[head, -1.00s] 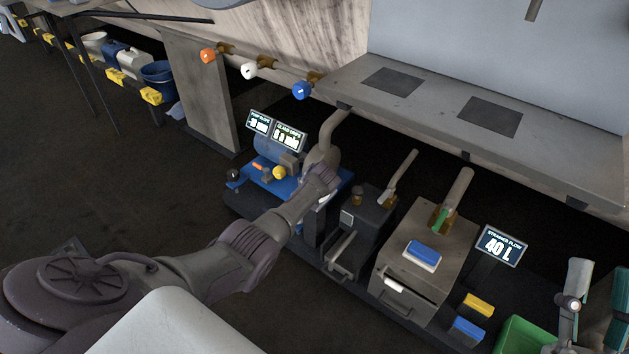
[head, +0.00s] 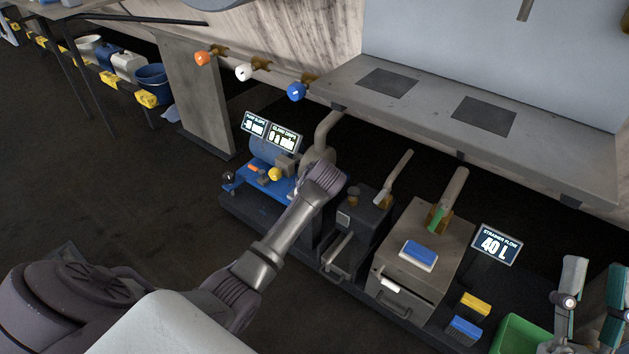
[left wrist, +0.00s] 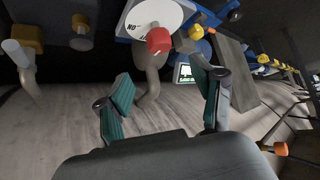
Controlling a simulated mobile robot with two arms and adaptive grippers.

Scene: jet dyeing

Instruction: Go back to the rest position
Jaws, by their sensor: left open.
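My left arm (head: 262,262) reaches from the lower left toward the blue pump unit; its fingers are hidden in the head view. In the left wrist view my left gripper (left wrist: 163,85) is open, its teal fingers apart with nothing held between them. A red knob (left wrist: 158,41) on a white dial (left wrist: 150,14) and a grey pipe (left wrist: 150,72) lie beyond the fingers. My right gripper (head: 596,272) is at the lower right edge of the head view, its teal fingers apart and empty, partly cut off.
Blue pump unit (head: 272,182), small dark box (head: 366,225) and grey strainer box (head: 425,240) stand in a row. A grey bench (head: 440,92) runs behind them. A green bin (head: 518,335) is beside my right gripper. Open floor (head: 120,200) lies left.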

